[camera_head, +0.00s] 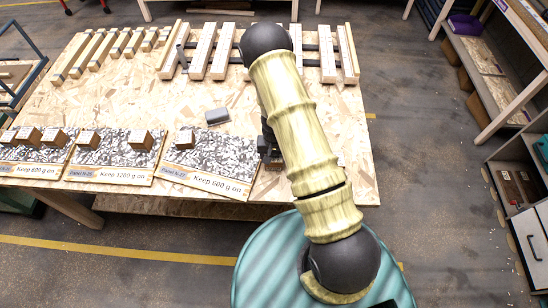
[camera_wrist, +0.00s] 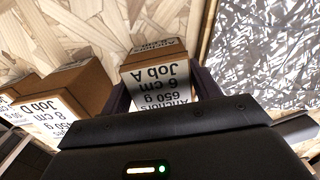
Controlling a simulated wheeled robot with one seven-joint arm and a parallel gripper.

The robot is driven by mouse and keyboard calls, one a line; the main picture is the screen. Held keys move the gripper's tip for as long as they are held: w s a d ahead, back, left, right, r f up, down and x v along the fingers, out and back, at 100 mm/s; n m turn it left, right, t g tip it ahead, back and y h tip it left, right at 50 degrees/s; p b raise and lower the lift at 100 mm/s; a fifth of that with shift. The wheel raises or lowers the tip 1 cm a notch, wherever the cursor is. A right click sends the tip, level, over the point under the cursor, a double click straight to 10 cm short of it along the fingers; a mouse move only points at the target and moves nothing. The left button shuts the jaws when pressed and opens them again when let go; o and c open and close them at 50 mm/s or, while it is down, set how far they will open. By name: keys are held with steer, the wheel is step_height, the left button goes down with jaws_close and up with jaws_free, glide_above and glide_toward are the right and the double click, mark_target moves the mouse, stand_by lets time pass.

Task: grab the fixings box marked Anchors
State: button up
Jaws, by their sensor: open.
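The Anchors box (camera_wrist: 157,68) is a small brown carton in the wrist view, with a white label reading upside down "Anchors, 650 g, 6 cm, Job A". My gripper (camera_wrist: 163,92) is open, with one dark finger on each side of the box. I cannot tell whether the fingers touch it. The lower part of the label is hidden behind my gripper body. In the head view my gripper (camera_head: 270,150) is low over the table's front right, and my arm hides most of that spot.
Another carton marked Job D (camera_wrist: 65,95) stands close left of the Anchors box. A speckled panel (camera_wrist: 265,55) lies to its right. In the head view, labelled panels (camera_head: 205,160) with small boxes line the table's (camera_head: 130,95) front. Wooden bars (camera_head: 225,50) lie at the back.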

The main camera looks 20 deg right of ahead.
steer(key=shift+f, duration=0.35)
steer(key=c, duration=1.1)
steer(key=shift+r, duration=0.1)
step_height(320, 180, up, 10)
steer(key=shift+f+b, duration=0.1)
steer(key=shift+b, duration=0.55)
